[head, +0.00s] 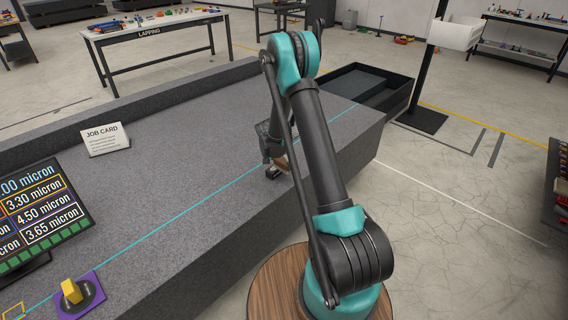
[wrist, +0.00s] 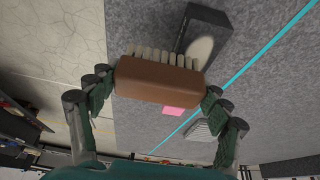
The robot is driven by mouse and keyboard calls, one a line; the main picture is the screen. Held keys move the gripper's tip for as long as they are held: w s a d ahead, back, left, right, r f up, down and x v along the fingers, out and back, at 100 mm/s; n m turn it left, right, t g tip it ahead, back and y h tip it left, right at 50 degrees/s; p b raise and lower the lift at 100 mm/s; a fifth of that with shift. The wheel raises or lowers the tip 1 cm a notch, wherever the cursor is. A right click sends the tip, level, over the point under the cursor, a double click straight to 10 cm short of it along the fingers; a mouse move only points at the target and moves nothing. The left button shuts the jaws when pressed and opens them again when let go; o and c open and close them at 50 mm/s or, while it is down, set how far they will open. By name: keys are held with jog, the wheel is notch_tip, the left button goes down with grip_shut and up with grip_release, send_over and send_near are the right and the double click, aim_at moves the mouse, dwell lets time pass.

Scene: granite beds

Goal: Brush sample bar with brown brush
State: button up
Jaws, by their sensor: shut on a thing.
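My gripper (wrist: 160,92) is shut on the brown brush (wrist: 158,82), with one finger at each end of its block. The brush's pale bristles point toward the top of the wrist view. A dark bar (wrist: 217,20) with a pale oval patch, seemingly the sample bar, lies on the grey granite just beyond the bristles. The bristles overlap its near end in the picture; I cannot tell whether they touch. In the head view, my gripper (head: 272,150) is low over the granite near its right edge, partly hidden by my arm. A small dark end of the bar (head: 272,172) shows below it.
The granite bed (head: 190,150) is mostly clear, with a cyan line along it. A job card (head: 105,139) stands at the left. A screen (head: 40,215) and a yellow knob (head: 72,291) are at the front left. A pink patch (wrist: 173,111) lies beyond the brush.

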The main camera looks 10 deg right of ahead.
jog(key=shift+s+a+f, duration=0.1)
jog(key=shift+s+a, duration=0.25)
jog(key=shift+a, duration=0.05)
jog(key=shift+w+d, duration=0.8)
jog(key=shift+d, duration=0.15)
jog(key=shift+s+a, duration=0.8)
jog(key=shift+a, duration=0.15)
jog(key=shift+r, duration=0.9)
jog(key=shift+r, duration=0.1)
